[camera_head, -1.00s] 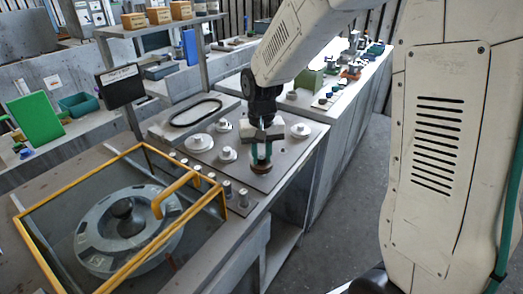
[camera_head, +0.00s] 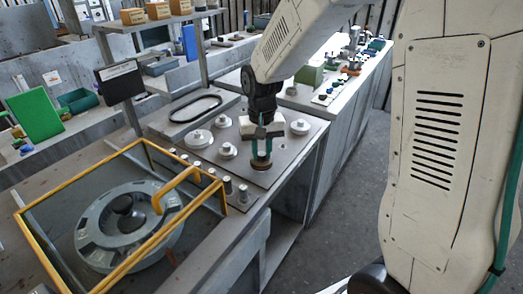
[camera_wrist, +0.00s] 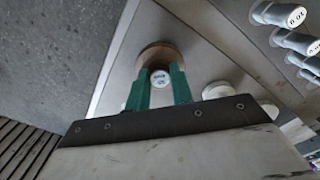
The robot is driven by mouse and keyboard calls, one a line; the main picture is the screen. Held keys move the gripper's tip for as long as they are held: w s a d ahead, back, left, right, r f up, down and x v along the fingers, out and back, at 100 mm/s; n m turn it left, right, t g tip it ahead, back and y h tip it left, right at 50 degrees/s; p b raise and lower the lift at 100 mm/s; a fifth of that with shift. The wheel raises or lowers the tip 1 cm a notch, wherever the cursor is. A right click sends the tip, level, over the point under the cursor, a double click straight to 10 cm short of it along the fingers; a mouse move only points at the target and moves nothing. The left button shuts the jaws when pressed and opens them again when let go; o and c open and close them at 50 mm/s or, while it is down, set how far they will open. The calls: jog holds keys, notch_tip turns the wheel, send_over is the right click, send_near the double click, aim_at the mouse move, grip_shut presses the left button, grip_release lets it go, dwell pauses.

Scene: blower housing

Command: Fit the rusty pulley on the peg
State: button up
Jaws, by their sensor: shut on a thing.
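The rusty pulley (camera_wrist: 158,53) is a brown disc between the green fingers of my gripper (camera_wrist: 160,88) in the wrist view. A pale round top with a printed label (camera_wrist: 160,78) shows between the fingers; I cannot tell whether it belongs to a peg through the pulley. In the head view, my gripper (camera_head: 261,150) points down over the front right of the grey plate (camera_head: 232,175), shut on the rusty pulley (camera_head: 261,167). The pulley is at or just above the plate; its underside is hidden, so contact is unclear.
Several pale pulleys, one of them (camera_head: 199,138), stand on the plate to the left and right of my gripper. Several labelled pegs (camera_wrist: 285,14) line its front edge.

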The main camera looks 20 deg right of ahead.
jog(key=shift+f, duration=0.2)
jog(key=shift+f, duration=0.3)
jog(key=shift+f, duration=0.1)
dwell(0.6)
jog(key=shift+f, duration=0.4)
jog(key=o, duration=0.9)
jog(key=shift+r, duration=0.1)
jog(key=shift+r, duration=3.65)
